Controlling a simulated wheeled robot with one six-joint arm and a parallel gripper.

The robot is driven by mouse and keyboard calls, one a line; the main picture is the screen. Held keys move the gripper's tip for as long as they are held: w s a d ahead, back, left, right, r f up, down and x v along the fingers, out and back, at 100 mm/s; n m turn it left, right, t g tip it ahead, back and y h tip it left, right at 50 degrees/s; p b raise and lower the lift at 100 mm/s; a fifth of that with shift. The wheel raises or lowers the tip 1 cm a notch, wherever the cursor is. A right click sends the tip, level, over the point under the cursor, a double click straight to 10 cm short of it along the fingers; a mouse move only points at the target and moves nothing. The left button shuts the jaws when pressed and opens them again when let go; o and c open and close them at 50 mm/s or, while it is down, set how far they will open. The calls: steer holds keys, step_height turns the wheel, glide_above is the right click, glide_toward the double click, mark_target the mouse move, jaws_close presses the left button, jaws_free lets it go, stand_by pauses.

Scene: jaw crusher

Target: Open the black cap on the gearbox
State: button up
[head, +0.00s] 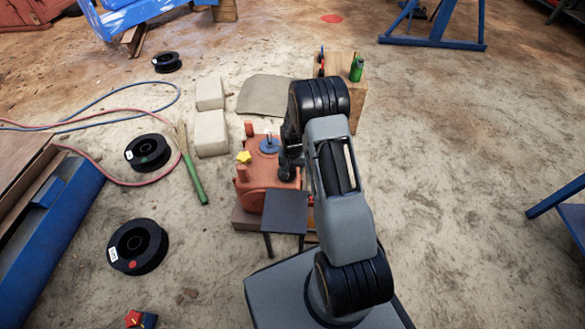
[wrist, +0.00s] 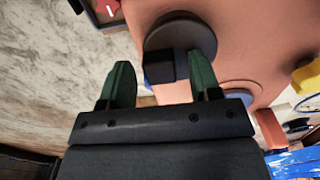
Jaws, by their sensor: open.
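The black cap (wrist: 190,35) is a round dark disc with a square knob on the gearbox face. In the head view my gripper (head: 287,172) is at the gearbox's right side, and the cap is hidden behind my arm.
A yellow knob (head: 243,157) and a blue round part (head: 269,146) are on the gearbox. A small dark table (head: 285,212) stands in front. A wooden crate with a green bottle (head: 356,69) stands behind my arm. Pale blocks (head: 211,133) lie left. Open floor lies right.

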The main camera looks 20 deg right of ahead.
steer(key=shift+c, duration=0.2)
jaws_close()
